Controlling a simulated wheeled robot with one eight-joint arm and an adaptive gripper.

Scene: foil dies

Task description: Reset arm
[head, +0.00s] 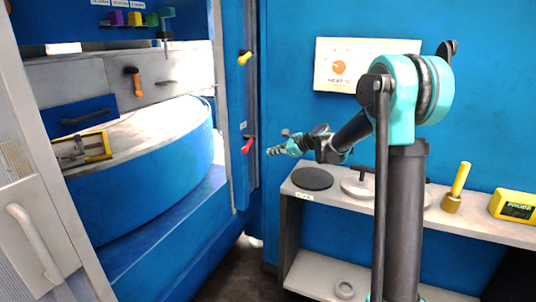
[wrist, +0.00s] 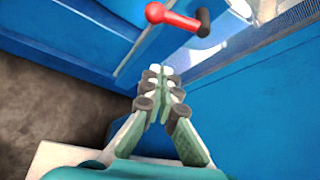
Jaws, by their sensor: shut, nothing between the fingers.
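My arm stands in front of the shelf in the head view, with its forearm stretched out to the left. My gripper (head: 274,151) is in the air, just right of the red-handled lever on the blue frame. In the wrist view, the fingers of my gripper (wrist: 161,72) are together and hold nothing. The red lever (head: 247,145) also shows beyond the fingertips in the wrist view (wrist: 172,17), with a dark end. I cannot tell the exact gap between the fingertips and the lever.
A shelf (head: 460,214) below the arm carries a dark disc (head: 312,178), a yellow-handled tool (head: 458,182) and a yellow probe box (head: 513,205). A heat panel (head: 336,68) hangs behind. At left, a round bed (head: 150,139) holds a yellow-framed piece (head: 97,146).

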